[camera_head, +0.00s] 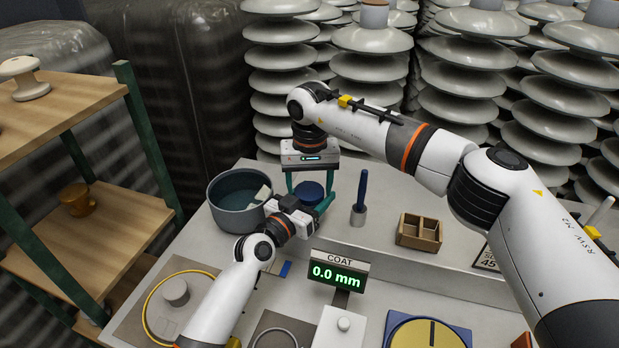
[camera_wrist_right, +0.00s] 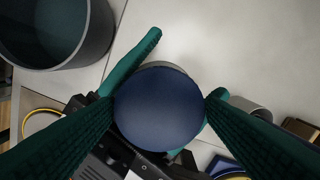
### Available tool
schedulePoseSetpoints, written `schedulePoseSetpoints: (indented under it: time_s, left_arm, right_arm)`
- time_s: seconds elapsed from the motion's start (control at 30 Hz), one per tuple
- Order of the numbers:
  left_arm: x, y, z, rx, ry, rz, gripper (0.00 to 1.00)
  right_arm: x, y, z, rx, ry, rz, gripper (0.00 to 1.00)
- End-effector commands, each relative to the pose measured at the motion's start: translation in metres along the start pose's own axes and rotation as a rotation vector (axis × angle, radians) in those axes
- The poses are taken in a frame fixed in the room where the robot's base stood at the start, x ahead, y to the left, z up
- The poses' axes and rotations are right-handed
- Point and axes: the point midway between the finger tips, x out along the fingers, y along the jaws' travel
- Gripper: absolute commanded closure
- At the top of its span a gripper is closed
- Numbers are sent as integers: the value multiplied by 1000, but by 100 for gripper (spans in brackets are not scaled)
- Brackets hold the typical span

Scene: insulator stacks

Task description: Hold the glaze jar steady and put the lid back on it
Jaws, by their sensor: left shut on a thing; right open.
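The dark blue round lid (camera_wrist_right: 158,112) lies over the glaze jar (camera_wrist_right: 166,66); only a pale crescent of the jar shows past the lid's edge in the right wrist view. The lid also shows in the head view (camera_head: 311,191). My left gripper (camera_head: 313,203) is shut on the jar, its teal fingers on either side of it. My right gripper (camera_head: 309,186) points down from above with its fingers open, one on each side of the lid. I cannot tell whether the lid sits fully flush on the jar.
A grey-blue pot (camera_head: 238,203) stands close on the left. A blue-handled tool in a holder (camera_head: 359,205) and a wooden divided box (camera_head: 419,232) stand on the right. The display (camera_head: 338,273) reads 0.0 mm. Insulator stacks (camera_head: 370,68) rise behind the bench.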

Motion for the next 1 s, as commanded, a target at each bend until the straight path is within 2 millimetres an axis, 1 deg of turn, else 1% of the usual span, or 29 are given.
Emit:
schedulePoseSetpoints:
  time_s: [0.03, 0.13, 0.17, 0.3, 0.37, 0.4, 0.43, 0.47, 0.5, 0.57, 0.6, 0.83, 0.93, 1.0]
  left_arm:
    - [-1, 0, -7, 1, 13, -1, 100]
    - [-1, 0, -7, 0, 13, -1, 100]
    - [-1, 0, -7, 0, 13, -1, 100]
    - [-1, 0, -7, 0, 13, -1, 100]
    - [-1, 0, -7, 0, 13, -1, 100]
    - [-1, 0, -7, 0, 13, -1, 100]
    - [-1, 0, -7, 0, 14, -1, 100]
    - [-1, 0, -7, 0, 14, -1, 100]
    - [-1, 0, -7, 0, 14, -1, 100]
    - [-1, 0, -7, 0, 14, -1, 100]
    - [-1, 0, -7, 0, 14, -1, 100]
    - [-1, 0, -7, 1, 14, -1, 100]
    - [-1, 0, -7, 0, 14, -1, 100]
    - [-1, 0, -7, 0, 14, -1, 100]
  right_arm:
    - [0, 0, 0, 0, 0, 0, 34]
    - [0, 0, 0, 0, 0, 0, 34]
    - [0, 0, 0, 0, 0, 0, 35]
    - [0, 0, 0, 0, 0, 0, 58]
    - [0, 0, 0, 0, 0, 0, 68]
    - [0, 0, 0, 0, 0, 0, 70]
    - [0, 0, 0, 0, 0, 0, 70]
    - [0, 0, 0, 0, 0, 0, 40]
    - [0, 0, 0, 0, 0, 0, 33]
    - [0, 0, 0, 0, 0, 0, 24]
    - [0, 0, 0, 0, 0, 0, 21]
    - [-1, 0, 0, -1, 0, 1, 21]
    - [-7, 1, 0, -1, -1, 2, 21]
    - [-14, 1, 0, -1, -2, 2, 21]
